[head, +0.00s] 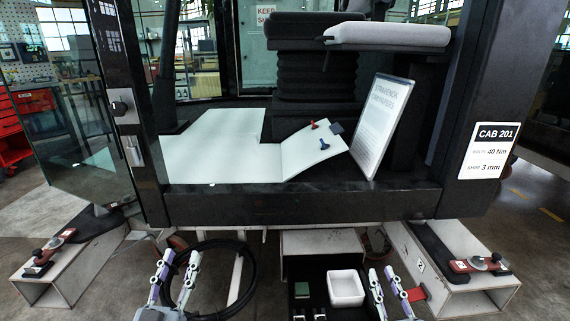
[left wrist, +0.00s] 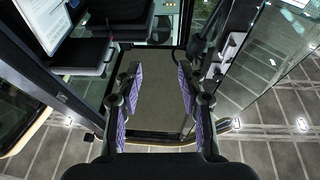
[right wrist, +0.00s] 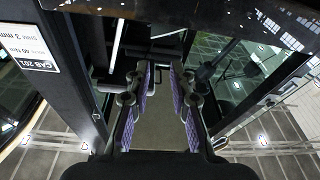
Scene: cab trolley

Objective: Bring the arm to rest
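My left gripper (head: 178,264) is at the bottom left of the head view, in front of and below the cab sill. Its two purple-padded fingers are apart with nothing between them, as the left wrist view (left wrist: 157,85) also shows. My right gripper (head: 382,278) is at the bottom right of the head view, beside the white bin. Its fingers are also apart and empty in the right wrist view (right wrist: 162,85). Both grippers point forward toward the cab and touch nothing that I can make out.
The dark cab sill (head: 300,206) runs across ahead. Inside lie a white floor panel (head: 225,150), a red-handled piece (head: 314,125) and a blue one (head: 324,144). A black hose loop (head: 253,270) is by my left gripper. A white bin (head: 346,288) stands between the grippers.

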